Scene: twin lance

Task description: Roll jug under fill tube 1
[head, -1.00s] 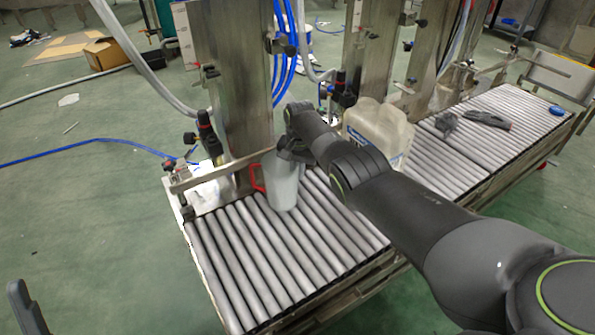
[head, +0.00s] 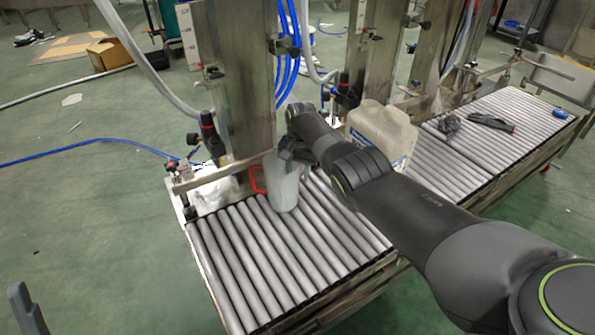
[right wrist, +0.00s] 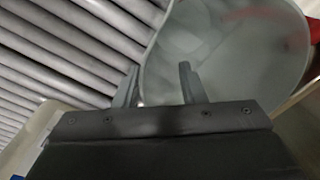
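A beige jug (head: 380,132) with a blue-and-white label stands on the rollers, partly hidden behind my right arm; its pale edge also shows in the right wrist view (right wrist: 28,142). A whitish, translucent jug (head: 213,187) is at the left end, behind a metal rail. A grey pitcher (head: 284,182) with a red handle stands upright on the rollers. My right gripper (head: 293,153) is at the pitcher's rim. In the right wrist view its fingers (right wrist: 160,86) are apart, one outside the rim and one over the opening. Only a dark piece of my left gripper (head: 22,305) shows.
The roller conveyor (head: 270,265) is clear in front of the pitcher. Dark gloves (head: 490,122) and a small blue item (head: 560,113) lie on its far right part. Steel columns (head: 243,80), a grey hose (head: 150,60) and blue hoses (head: 290,50) stand behind it.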

